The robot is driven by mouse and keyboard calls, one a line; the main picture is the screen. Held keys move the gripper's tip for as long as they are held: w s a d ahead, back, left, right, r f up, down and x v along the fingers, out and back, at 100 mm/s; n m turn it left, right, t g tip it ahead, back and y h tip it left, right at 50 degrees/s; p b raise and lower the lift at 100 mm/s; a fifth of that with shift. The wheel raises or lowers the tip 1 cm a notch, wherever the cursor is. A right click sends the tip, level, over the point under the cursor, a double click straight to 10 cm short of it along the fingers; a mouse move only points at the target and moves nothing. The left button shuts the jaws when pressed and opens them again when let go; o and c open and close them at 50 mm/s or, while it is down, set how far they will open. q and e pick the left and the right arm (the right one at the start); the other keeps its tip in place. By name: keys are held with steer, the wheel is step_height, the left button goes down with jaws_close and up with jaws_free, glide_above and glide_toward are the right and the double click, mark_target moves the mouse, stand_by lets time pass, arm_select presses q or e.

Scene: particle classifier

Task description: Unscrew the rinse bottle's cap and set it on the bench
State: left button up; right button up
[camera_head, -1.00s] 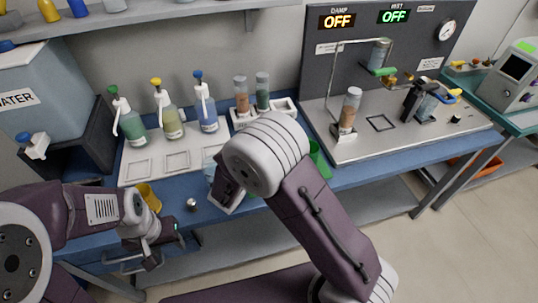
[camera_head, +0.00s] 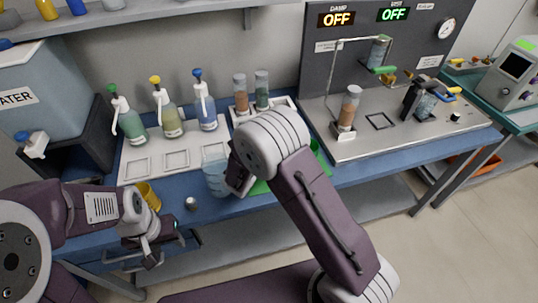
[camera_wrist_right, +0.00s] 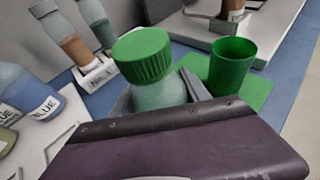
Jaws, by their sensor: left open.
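A pale bottle with a ribbed green cap (camera_wrist_right: 142,57) stands in the right wrist view, and the cap is on it. The grey fingers of my right gripper (camera_wrist_right: 160,97) flank the bottle body below the cap. Whether they press on it is unclear. In the head view my right wrist hides the green cap. A pale blue container (camera_head: 215,172) shows just left of that wrist, and I cannot tell whether it is the same bottle. My left gripper (camera_head: 162,246) is open and empty near the bench's front edge at the lower left, away from the bottle.
A green cup (camera_wrist_right: 233,66) stands on a green mat (camera_wrist_right: 262,92) right of the bottle. A yellow cup (camera_head: 149,196) and a small silver piece (camera_head: 191,203) are near my left gripper. Pump bottles stand on a white tray (camera_head: 130,172) behind. Bare blue bench shows around the silver piece.

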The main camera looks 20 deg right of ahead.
jaws_close()
steer(key=shift+w+r, duration=0.1)
steer(key=shift+r, duration=0.4)
step_height(320, 180, up, 3)
steer(key=shift+f+p, duration=0.1)
steer(key=shift+p, duration=0.2)
steer(key=s+d+r, duration=0.4)
steer(key=s+r, duration=0.3)
steer(key=s, duration=0.3)
steer(key=shift+s+d, duration=0.35)
steer(key=shift+s, duration=0.05)
steer(key=shift+r, duration=0.1)
steer(key=o, duration=0.8)
jaws_free()
steer(key=shift+c, duration=0.2)
jaws_close()
